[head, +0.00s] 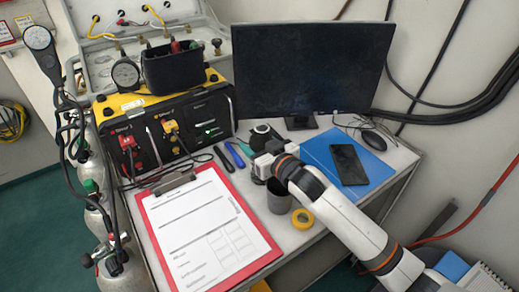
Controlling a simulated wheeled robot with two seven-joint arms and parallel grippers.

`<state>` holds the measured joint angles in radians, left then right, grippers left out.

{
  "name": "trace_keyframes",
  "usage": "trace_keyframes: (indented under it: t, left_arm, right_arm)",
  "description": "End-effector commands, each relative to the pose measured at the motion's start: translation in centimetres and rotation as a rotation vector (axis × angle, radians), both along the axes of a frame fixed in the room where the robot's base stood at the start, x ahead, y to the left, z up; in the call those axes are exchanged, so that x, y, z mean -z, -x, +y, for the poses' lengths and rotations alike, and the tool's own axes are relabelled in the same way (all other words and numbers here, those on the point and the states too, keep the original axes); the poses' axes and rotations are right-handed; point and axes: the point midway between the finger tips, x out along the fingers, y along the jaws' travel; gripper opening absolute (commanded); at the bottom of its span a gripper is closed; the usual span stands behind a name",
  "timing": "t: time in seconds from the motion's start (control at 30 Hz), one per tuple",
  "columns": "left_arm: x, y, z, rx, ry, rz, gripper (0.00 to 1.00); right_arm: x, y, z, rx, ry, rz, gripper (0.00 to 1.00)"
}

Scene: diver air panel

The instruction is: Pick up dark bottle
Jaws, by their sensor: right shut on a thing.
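My right arm comes in from the lower right, and its gripper (265,150) is over the table between the monitor and the clipboard. The gripper is shut on a dark, round-topped thing (262,131), which I take to be the dark bottle. Only its upper part shows; the gripper hides the rest, so I cannot tell whether its base touches the table. My left gripper is not in view.
A grey cup (279,198) and a yellow tape roll (302,219) stand close below my right gripper. A red clipboard (268,254), yellow-black air panel (221,109), monitor (305,70), blue mat (318,146) with a phone (348,164), and mouse (374,140) surround it.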

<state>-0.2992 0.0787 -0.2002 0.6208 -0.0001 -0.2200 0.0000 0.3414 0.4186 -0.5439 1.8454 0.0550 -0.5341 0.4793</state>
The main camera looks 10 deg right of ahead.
Motion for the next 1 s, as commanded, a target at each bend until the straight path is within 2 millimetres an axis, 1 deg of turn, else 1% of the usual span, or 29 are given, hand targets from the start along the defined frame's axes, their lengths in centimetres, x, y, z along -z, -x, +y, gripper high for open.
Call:
trace_keyframes:
  t: [0.37,0.57,1.0]
  left_arm:
    - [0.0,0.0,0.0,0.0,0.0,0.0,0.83]
    - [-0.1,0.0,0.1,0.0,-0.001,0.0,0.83]
    - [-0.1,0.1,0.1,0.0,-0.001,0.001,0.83]
  right_arm:
    - [-1.4,-0.1,0.0,0.0,-0.001,-0.006,0.18]
    - [-2.8,0.0,0.0,0.0,0.0,-0.006,0.18]
    - [-6.7,-0.1,0.0,0.0,-0.001,-0.006,0.18]
